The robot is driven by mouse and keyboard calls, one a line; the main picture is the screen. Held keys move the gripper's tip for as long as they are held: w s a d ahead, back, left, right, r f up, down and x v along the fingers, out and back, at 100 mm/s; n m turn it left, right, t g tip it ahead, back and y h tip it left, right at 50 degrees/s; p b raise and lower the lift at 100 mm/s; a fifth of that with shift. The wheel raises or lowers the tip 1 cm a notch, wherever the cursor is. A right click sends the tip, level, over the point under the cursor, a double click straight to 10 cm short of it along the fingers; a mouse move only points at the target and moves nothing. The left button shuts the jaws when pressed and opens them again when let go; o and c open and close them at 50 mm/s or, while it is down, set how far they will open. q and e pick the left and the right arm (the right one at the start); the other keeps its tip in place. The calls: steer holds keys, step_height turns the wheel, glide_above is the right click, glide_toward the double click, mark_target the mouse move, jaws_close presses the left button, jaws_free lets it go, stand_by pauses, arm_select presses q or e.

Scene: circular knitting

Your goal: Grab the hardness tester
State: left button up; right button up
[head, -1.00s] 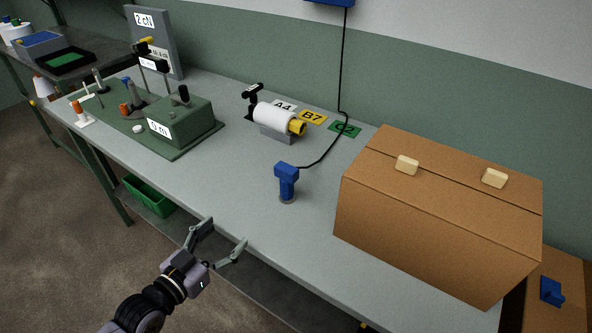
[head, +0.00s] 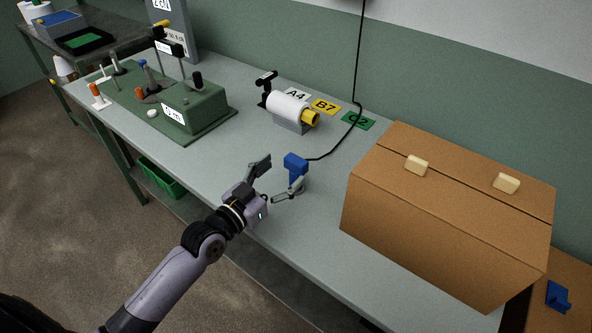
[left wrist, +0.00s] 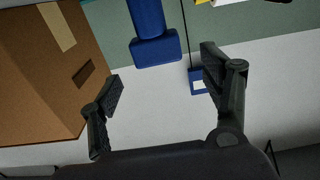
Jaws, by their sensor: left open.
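A blue hand-held device (head: 296,163) with a black cable stands on the grey table; I take it for the hardness tester, though no label on it is readable. My left gripper (head: 284,171) is open and low over the table, its fingers reaching toward the device. One finger covers part of its lower body in the head view. In the left wrist view the device (left wrist: 152,32) shows at the top, beyond and between the spread fingertips (left wrist: 160,80). I cannot see contact. My right gripper is not in view.
A brown box (head: 440,220) stands to the right of the device. A white roll on a grey stand (head: 292,127) and a green-based apparatus (head: 195,107) are farther back left. The cable (head: 345,135) runs up the wall. The table's front strip is clear.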

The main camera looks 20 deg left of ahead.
mark_target(292, 164)
arm_select(q)
steer(key=shift+f+p+x, duration=0.2)
steer(key=shift+p+x, duration=0.4)
steer(key=shift+x, duration=2.4)
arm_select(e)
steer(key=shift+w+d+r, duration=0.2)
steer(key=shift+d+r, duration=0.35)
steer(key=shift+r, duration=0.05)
arm_select(q)
steer(key=shift+s, duration=0.1)
steer(key=shift+c, duration=0.3)
steer(key=c, duration=0.8)
steer(key=shift+r, duration=0.1)
steer(key=c, duration=0.5)
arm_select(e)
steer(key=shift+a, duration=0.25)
